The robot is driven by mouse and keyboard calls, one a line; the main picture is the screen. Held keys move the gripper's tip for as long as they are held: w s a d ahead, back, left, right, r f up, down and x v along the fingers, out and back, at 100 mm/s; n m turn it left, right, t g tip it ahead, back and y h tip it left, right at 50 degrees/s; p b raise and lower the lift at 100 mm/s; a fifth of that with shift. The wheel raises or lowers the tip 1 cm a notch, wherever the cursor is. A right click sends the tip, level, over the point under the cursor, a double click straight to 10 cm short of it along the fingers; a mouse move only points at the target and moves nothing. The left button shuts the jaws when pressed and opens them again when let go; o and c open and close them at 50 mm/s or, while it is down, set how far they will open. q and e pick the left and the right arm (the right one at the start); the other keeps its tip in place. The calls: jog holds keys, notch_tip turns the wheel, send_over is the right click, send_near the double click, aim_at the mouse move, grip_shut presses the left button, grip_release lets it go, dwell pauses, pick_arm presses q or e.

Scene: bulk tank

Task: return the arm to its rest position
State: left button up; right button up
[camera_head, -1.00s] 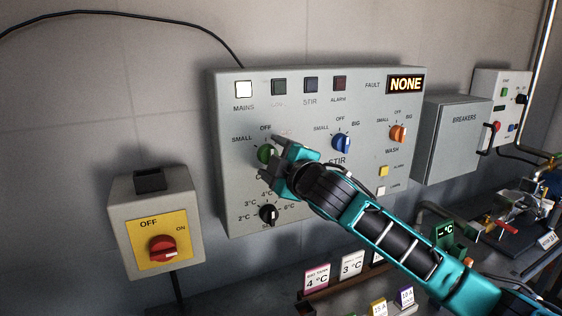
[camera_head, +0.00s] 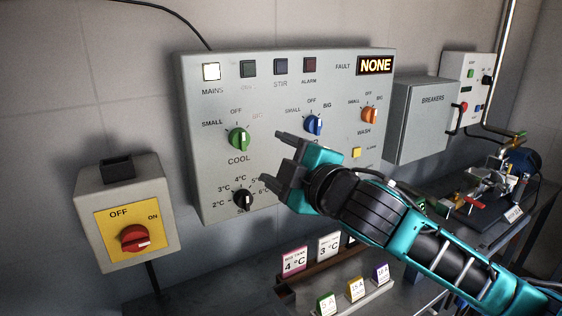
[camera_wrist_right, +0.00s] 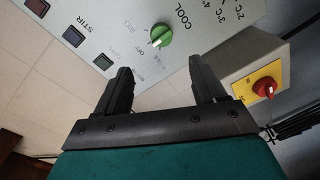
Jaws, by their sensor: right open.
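My right gripper (camera_head: 272,157) is open and empty in front of the grey control panel (camera_head: 215,115), right of the green COOL knob (camera_head: 238,139) and apart from it. In the right wrist view its two fingers (camera_wrist_right: 158,85) stand wide apart, and the green knob (camera_wrist_right: 161,35) shows beyond them. The black set knob (camera_head: 243,200) is at the panel's lower left, just left of the lower finger. My teal right arm (camera_head: 410,235) reaches in from the lower right. My left gripper is not in view.
A red rotary switch (camera_head: 134,238) on a yellow plate is at the left. The breakers box (camera_head: 420,120) is at the right. Below the arm are temperature cards (camera_head: 294,261) and small coloured tags (camera_head: 355,289). Pipes and valves crowd the right bench.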

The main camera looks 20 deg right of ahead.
dwell(0.4)
jog(key=s+d+f+m+g+h, duration=0.1)
jog(key=s+f+m+g+h, duration=0.25)
jog(key=f, duration=0.65)
jog(key=s+f+m+g+y, duration=0.1)
jog(key=s+f+m+g, duration=0.25)
jog(key=s+f, duration=0.5)
jog(key=s+d+f+m+g+h, duration=0.25)
jog(key=s+f+m+g, duration=0.4)
jog(key=s+f, duration=0.8)
jog(key=w+a+f+t+y, duration=0.2)
jog(key=w+f+t, duration=0.4)
jog(key=f+t, duration=0.1)
jog(key=shift+f+y, duration=0.35)
jog(key=shift+y, duration=0.05)
jog(key=shift+a+n+t, duration=0.1)
jog(key=shift+n+t, duration=0.15)
